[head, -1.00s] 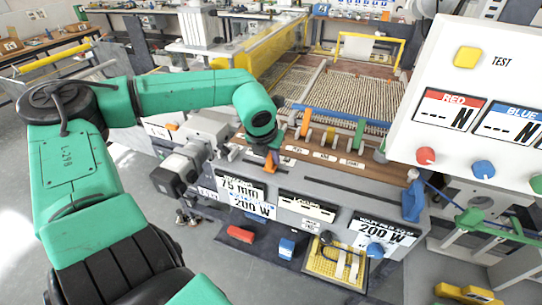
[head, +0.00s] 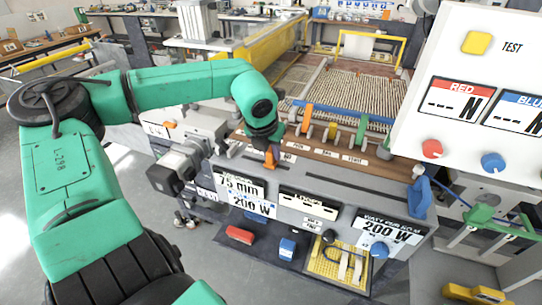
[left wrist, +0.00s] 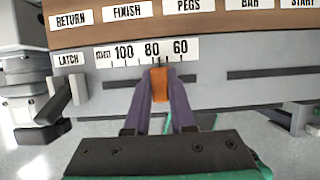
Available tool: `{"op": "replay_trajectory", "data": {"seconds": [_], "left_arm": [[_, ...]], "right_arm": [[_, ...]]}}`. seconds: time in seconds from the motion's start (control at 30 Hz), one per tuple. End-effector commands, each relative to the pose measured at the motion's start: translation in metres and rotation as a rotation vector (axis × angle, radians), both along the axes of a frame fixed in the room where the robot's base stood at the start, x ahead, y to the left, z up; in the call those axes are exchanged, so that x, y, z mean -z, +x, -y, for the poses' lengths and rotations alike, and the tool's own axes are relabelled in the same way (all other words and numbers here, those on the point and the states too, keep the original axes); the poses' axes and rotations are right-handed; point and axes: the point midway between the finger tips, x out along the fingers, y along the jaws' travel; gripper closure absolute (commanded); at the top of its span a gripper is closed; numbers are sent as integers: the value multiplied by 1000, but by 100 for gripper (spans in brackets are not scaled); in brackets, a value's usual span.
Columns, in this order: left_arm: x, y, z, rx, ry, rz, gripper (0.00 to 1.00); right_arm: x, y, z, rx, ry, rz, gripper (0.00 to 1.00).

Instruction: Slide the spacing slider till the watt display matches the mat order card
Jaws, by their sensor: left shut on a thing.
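My left gripper (head: 272,160) is shut on the orange spacing slider (left wrist: 160,84) at the front panel of the bench. In the left wrist view, both fingertips hold the slider just below the mm scale (left wrist: 146,51), a little right of the 80 mark. The mat order card (head: 240,194) on the panel reads 75 mm and 200 W. The watt display (head: 385,231), labelled watt per sq m, reads 200 W at the panel's right. The slider's base is hidden by the fingers. My right gripper is not in view.
A mesh mat (head: 365,98) lies behind the panel, with several coloured pegs along its front edge. A white test box (head: 480,90) with red and blue dashed displays stands at right. A yellow tray (head: 340,262) sits below the panel.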

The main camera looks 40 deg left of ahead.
Motion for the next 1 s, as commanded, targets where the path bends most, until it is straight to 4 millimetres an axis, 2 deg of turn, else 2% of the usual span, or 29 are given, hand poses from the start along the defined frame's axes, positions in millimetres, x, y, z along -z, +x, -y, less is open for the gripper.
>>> {"op": "replay_trajectory", "data": {"seconds": [0.07,0.1,0.17,0.2,0.5,0.67,0.77,1.0], "left_arm": [[0,-1,1,0,-2,-3,100],[0,-1,1,0,-2,-3,74],[0,-1,1,0,-2,-3,51],[0,-1,1,0,-2,-3,48],[-1,-1,1,0,-2,-2,48],[-12,-4,2,1,-1,2,48],[-27,-10,5,2,-1,6,48],[-85,-34,12,1,2,5,48]], "right_arm": [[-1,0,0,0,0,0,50],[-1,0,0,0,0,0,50],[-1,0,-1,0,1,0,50],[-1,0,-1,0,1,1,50],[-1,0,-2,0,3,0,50],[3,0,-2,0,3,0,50],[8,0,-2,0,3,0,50],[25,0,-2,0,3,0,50]]}}
